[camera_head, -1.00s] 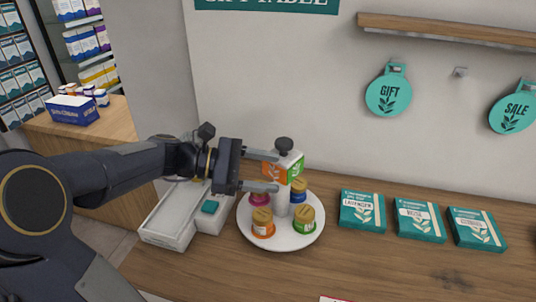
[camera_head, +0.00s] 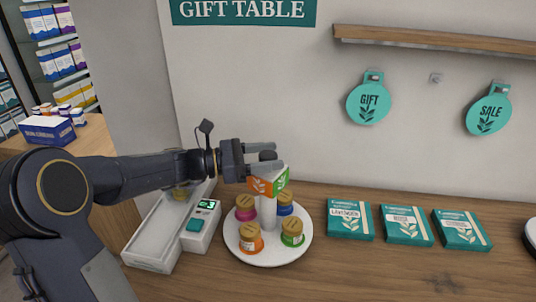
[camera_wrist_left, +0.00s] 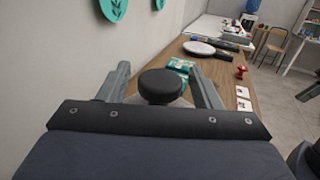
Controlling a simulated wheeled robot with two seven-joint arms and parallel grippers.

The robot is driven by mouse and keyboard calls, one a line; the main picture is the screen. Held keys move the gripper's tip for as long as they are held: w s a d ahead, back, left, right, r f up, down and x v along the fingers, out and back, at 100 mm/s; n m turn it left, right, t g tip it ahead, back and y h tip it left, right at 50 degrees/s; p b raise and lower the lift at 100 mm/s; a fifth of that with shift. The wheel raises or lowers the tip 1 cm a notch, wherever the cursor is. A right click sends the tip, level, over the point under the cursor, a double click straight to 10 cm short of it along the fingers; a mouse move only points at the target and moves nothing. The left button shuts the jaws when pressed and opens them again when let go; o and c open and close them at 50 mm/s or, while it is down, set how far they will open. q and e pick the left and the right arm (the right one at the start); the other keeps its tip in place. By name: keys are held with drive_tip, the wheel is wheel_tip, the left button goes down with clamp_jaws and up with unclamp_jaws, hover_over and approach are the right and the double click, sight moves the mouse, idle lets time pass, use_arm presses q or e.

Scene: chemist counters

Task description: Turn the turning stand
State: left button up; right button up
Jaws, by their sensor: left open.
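The turning stand has a round white plate (camera_head: 268,256) with a white post (camera_head: 267,215) at its middle. An orange and green box-shaped sign (camera_head: 268,182) sits near the top of the post, under a dark knob (camera_head: 267,156). Several small jars with gold lids stand on the plate, among them an orange one (camera_head: 250,243) and a green one (camera_head: 292,238). My left gripper (camera_head: 263,157) is open, its fingers on either side of the knob. In the left wrist view the black knob (camera_wrist_left: 161,85) shows between the two fingers. Contact cannot be told. My right gripper is out of view.
Teal boxes (camera_head: 349,219) lie in a row right of the stand. A white tray device (camera_head: 160,235) with a small display stands to its left. Teal GIFT (camera_head: 368,100) and SALE (camera_head: 488,112) tags hang on the wall under a wooden shelf (camera_head: 440,42). The front counter is clear.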

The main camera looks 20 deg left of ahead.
use_arm(q)
drive_tip(key=shift+d, duration=0.1)
clamp_jaws()
drive_tip(key=n+t+y+b, duration=0.1)
drive_tip(key=t+y, duration=0.1)
drive_tip(key=n+t+y+b, duration=0.2)
drive_tip(key=shift+d+f, duration=0.1)
drive_tip(key=shift+f, duration=0.1)
drive_tip(key=shift+r+n+t+y+b, duration=0.2)
drive_tip(key=shift+n+t+y+b, duration=0.3)
drive_tip(key=shift+n+y+b, duration=0.25)
unclamp_jaws()
